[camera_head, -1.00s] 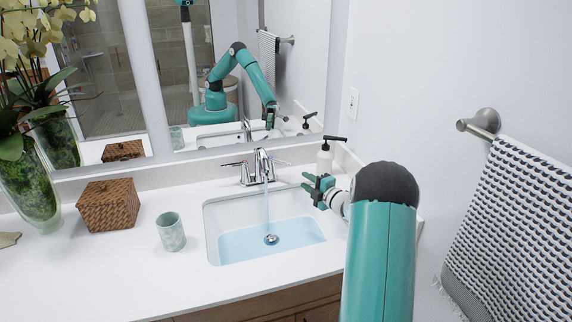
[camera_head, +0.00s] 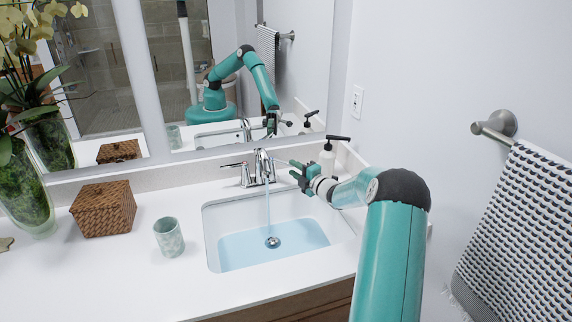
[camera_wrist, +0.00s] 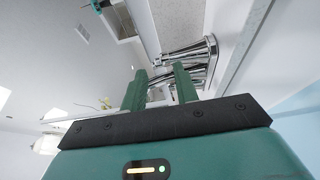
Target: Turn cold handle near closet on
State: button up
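The chrome faucet (camera_head: 260,168) stands behind the sink, with a stream of water running from its spout into the basin. Its left handle (camera_head: 234,165) points left. Its right handle (camera_head: 280,162) points toward my gripper (camera_head: 293,171). My gripper is just right of the faucet, at about handle height. In the wrist view the two green fingers of my gripper (camera_wrist: 160,90) are apart, with chrome faucet parts (camera_wrist: 190,50) showing beyond and between them. Whether a finger touches the right handle cannot be told.
The sink (camera_head: 275,240) holds water. A soap dispenser (camera_head: 327,160) stands close behind my gripper. A cup (camera_head: 168,238) and a woven box (camera_head: 104,208) are on the left counter. A towel (camera_head: 520,240) hangs at right. The mirror (camera_head: 240,60) is behind the faucet.

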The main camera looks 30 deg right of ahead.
aim_at(286, 162)
jog(key=w, duration=0.5)
jog(key=shift+w+a, duration=0.15)
jog(key=shift+a, duration=0.1)
jog(key=shift+c, duration=0.2)
grip_shut()
